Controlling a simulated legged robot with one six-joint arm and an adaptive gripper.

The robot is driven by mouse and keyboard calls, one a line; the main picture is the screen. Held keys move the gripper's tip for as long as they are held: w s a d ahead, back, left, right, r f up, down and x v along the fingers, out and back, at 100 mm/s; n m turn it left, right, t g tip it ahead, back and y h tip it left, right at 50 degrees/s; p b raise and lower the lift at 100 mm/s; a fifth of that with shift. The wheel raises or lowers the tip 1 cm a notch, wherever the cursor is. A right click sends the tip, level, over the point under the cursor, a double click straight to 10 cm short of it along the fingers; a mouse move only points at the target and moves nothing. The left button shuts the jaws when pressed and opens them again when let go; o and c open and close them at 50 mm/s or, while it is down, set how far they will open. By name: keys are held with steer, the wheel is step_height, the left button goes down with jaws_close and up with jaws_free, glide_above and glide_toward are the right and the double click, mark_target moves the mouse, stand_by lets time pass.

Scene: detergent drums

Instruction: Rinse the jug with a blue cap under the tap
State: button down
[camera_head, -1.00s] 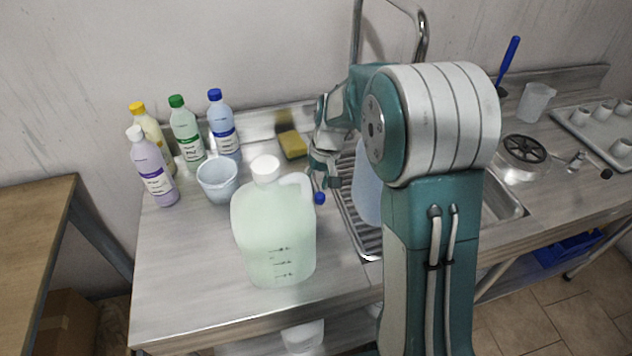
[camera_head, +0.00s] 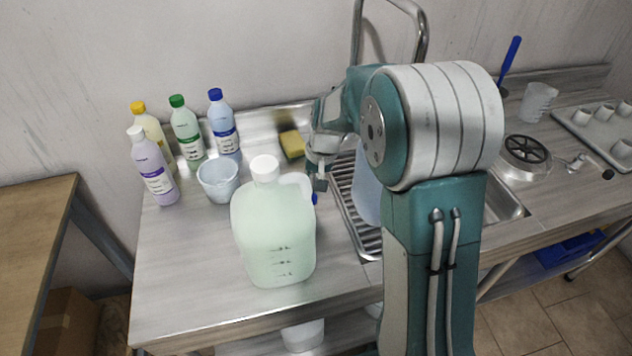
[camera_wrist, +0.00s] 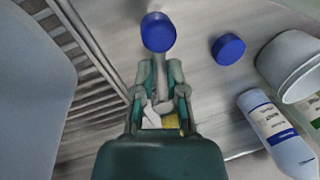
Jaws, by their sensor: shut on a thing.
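A pale blue jug (camera_head: 368,190) stands at the sink, partly behind my arm; its top is hidden. A pale blue body, likely this jug, fills the left of the wrist view (camera_wrist: 30,90). My gripper (camera_wrist: 159,72) is shut on a thin pale stem (camera_wrist: 159,80). A round blue end (camera_wrist: 158,32) shows just beyond the fingertips, in line with the stem; I cannot tell whether they join. A separate blue cap (camera_wrist: 228,49) lies on the counter to its right. In the head view my gripper (camera_head: 320,182) is left of the jug. The tap (camera_head: 418,30) arches behind my arm.
A pale green jug with a white cap (camera_head: 275,235) stands at the counter's front. A tub (camera_head: 218,180), several bottles (camera_head: 186,130) and a yellow sponge (camera_head: 292,145) are behind it. A tray of cups (camera_head: 590,140) is at the right. The counter's front left is clear.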

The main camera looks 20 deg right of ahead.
steer(key=shift+a, duration=0.1)
steer(key=c, duration=0.7)
jaws_free()
steer(key=shift+f, duration=0.1)
steer(key=r, duration=0.4)
steer(key=d+r, duration=0.1)
steer(key=r, duration=0.2)
steer(key=d+r, duration=0.1)
steer(key=r, duration=0.3)
steer(key=shift+s+r, duration=0.2)
steer(key=shift+r, duration=0.15)
